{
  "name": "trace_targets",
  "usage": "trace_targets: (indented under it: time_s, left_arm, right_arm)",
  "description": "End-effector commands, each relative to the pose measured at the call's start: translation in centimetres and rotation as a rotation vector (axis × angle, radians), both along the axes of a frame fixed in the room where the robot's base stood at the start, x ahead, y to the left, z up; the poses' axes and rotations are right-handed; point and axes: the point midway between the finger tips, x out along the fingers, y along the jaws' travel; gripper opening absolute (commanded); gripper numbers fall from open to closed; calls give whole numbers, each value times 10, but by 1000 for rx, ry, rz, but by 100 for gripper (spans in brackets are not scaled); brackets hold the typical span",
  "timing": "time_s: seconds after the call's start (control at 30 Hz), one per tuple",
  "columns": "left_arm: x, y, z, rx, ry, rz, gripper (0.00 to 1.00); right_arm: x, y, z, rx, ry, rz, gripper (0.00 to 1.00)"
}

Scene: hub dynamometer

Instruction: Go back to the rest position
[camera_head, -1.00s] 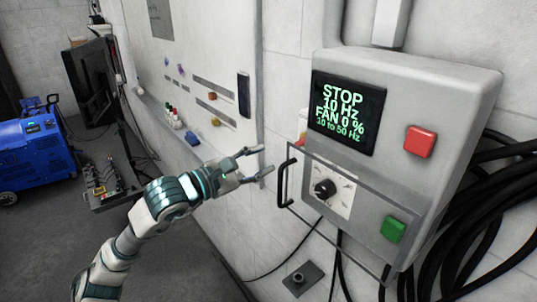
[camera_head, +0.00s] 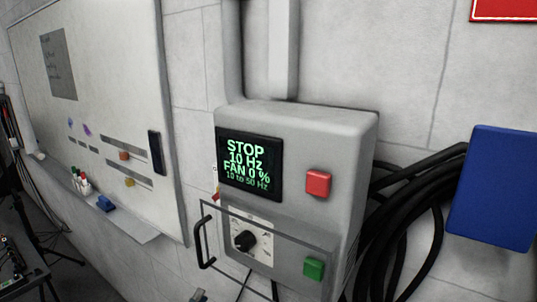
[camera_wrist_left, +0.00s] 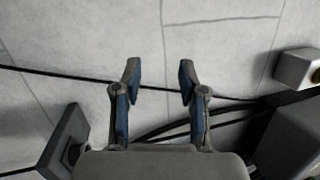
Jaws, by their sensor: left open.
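My left gripper (camera_wrist_left: 159,76) is open in the left wrist view. Its two fingers stand apart with nothing between them, in front of the pale block wall and dark cables. In the head view only a small tip of my left gripper (camera_head: 198,296) shows at the bottom edge, below the grey control box (camera_head: 300,125). The rest of the left arm is out of the picture. My right gripper is in neither view.
The box has a screen (camera_head: 249,164) reading STOP, 10 Hz, FAN 0 %, a red button (camera_head: 318,184), a green button (camera_head: 313,269), a black knob (camera_head: 245,241) and a handled clear cover. Black cables (camera_head: 425,205) hang right of it. A whiteboard (camera_head: 110,60) is left.

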Motion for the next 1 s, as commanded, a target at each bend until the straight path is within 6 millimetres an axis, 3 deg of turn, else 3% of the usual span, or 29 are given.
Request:
trace_targets:
  time_s: [0.03, 0.27, 0.47, 0.6, 0.77, 1.0]
  left_arm:
    - [-3, 7, -33, -70, 77, 33, 42]
    - [-32, 34, -167, -342, 387, 199, 42]
    - [-82, 47, -276, -530, 639, 355, 42]
    - [-130, 52, -346, -644, 805, 469, 42]
    - [-195, 51, -418, -757, 990, 603, 42]
    - [-311, 39, -506, -902, 1258, 818, 42]
  right_arm:
    - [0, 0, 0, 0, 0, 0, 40]
    - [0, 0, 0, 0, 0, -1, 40]
    - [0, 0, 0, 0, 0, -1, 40]
    - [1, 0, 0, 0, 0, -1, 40]
    - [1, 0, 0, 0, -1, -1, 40]
    - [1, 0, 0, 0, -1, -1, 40]
